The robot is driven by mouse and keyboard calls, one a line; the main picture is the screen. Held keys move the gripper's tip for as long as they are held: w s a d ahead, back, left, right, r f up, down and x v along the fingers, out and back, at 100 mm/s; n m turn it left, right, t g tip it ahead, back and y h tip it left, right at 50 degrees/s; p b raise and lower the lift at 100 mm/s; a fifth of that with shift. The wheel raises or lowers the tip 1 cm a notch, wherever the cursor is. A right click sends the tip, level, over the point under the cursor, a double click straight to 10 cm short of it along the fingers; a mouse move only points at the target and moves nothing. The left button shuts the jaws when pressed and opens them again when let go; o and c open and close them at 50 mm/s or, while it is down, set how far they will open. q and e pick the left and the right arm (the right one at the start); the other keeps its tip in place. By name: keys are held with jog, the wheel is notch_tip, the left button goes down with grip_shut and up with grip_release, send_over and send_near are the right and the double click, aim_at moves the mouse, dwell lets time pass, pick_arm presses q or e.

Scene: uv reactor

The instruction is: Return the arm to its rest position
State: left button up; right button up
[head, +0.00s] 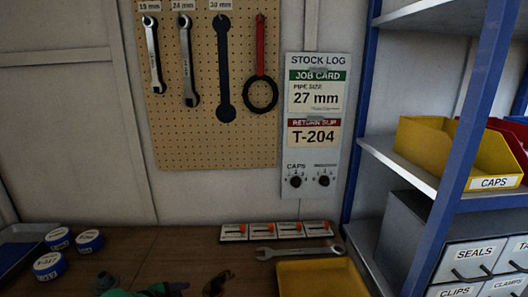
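Neither of my arms nor grippers can be made out in the head view. At the bottom edge, a partly cut-off green and dark item (155,289) lies on the brown bench (160,245). A brown, dark-edged piece (216,283) is to its right. I cannot tell what either of them is.
Wrenches (188,62) and a red-handled ring tool (260,75) hang on the pegboard (210,140). A wrench (298,251) lies before switch blocks (290,230), behind a yellow tray (320,280). Blue-white round containers (58,238) stand left. Blue-framed shelving (455,150) bounds the right.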

pick_arm(q)
jog(key=s+a+f+n+g+y, duration=0.1)
jog(key=s+a+f+n+g, duration=0.15)
jog(key=s+f+n, duration=0.45)
jog(key=s+a+f+n+g+y, duration=0.1)
jog(key=s+a+f+n+g, duration=0.3)
jog(key=s, duration=0.6)
notch_tip(320, 180, down, 25)
jog(key=s+d, duration=0.1)
jog(key=s, duration=0.1)
jog(key=s+a+f, duration=0.2)
jog(key=s+f, duration=1.2)
jog(key=s, duration=0.2)
jog(key=shift+s+a+g, duration=0.2)
jog(key=shift+s+g, duration=0.05)
jog(key=shift+g, duration=0.1)
